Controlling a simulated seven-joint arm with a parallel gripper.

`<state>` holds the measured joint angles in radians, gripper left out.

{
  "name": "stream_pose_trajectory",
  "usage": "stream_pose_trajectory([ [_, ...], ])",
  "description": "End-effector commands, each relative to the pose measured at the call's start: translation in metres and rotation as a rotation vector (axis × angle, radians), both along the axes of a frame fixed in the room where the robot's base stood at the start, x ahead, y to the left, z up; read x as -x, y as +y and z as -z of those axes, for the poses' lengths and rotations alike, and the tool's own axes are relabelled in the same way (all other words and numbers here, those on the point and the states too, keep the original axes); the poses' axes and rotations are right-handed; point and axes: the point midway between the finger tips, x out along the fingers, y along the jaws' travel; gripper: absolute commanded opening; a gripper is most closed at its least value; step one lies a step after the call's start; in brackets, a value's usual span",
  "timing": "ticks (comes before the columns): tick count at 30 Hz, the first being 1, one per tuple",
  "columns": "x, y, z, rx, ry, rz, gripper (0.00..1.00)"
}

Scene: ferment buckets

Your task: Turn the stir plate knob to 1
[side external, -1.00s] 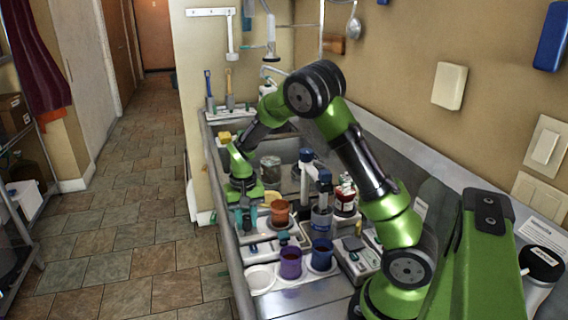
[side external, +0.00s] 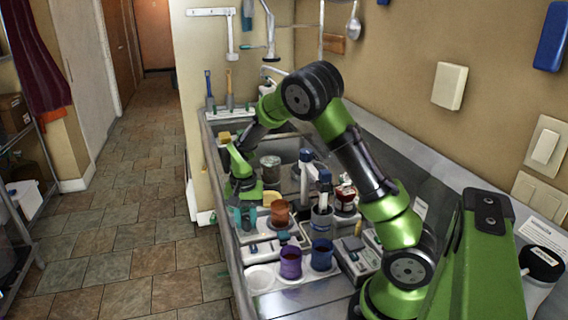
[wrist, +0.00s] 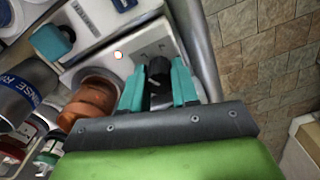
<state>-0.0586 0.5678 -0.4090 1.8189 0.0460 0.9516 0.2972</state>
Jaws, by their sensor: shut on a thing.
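The stir plate (wrist: 148,38) is a white unit with small dark markings on its front panel, seen in the wrist view. Its black knob (wrist: 158,68) sits between the teal fingers of my gripper (wrist: 158,88), which is shut on it. The markings are too blurred to read, so I cannot tell the setting. In the side view my gripper (side external: 246,215) is low over the near left edge of the counter, and it hides the knob there. An orange-brown beaker (side external: 280,212) stands right beside it; it also shows in the wrist view (wrist: 88,105).
A purple cup (side external: 290,263) and a blue cup (side external: 321,255) stand toward the front. A white unit with a teal knob (wrist: 52,40) lies beside the stir plate. The counter's metal edge (side external: 238,285) is close.

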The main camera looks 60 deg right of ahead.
Motion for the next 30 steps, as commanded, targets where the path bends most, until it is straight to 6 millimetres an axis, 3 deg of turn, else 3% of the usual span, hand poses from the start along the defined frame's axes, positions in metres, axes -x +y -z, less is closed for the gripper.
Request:
stream_pose_trajectory([
  [2, 0.000, 0.000, -0.001, -0.001, 0.000, 0.001, 0.00],
  [3, 0.000, 0.000, -0.001, -0.001, 0.000, 0.000, 0.35],
  [7, 0.000, 0.000, -0.001, -0.001, 0.000, 0.000, 0.55],
  [19, -0.001, 0.000, -0.009, 0.001, -0.003, -0.003, 0.55],
  [23, -0.001, 0.000, -0.031, 0.001, -0.006, -0.003, 0.55],
  [30, -0.001, 0.000, -0.090, 0.001, -0.008, -0.002, 0.55],
])
